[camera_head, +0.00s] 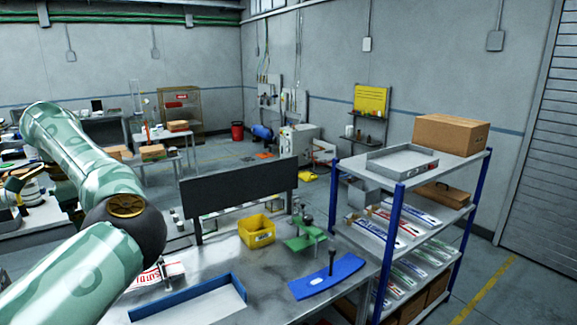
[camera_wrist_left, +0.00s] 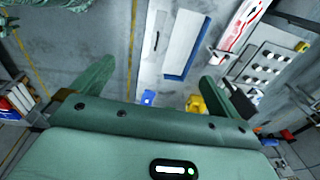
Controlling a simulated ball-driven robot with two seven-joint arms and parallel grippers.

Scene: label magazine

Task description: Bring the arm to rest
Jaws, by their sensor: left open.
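My left arm (camera_head: 85,160) comes in from the left in the head view, bent at a dark elbow joint, with its forearm running up and left. Its gripper cannot be made out in the head view. In the left wrist view my left gripper (camera_wrist_left: 157,74) shows two green fingers spread wide apart. Nothing is between the fingers; the floor and workbench lie well beyond them. My right gripper is not in view.
A metal workbench (camera_head: 275,277) carries a blue-edged tray (camera_head: 190,301), a yellow bin (camera_head: 257,231), a green fixture (camera_head: 305,237) and a blue curved plate (camera_head: 327,277). A blue-posted shelf (camera_head: 395,240) with a cardboard box (camera_head: 451,134) stands right.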

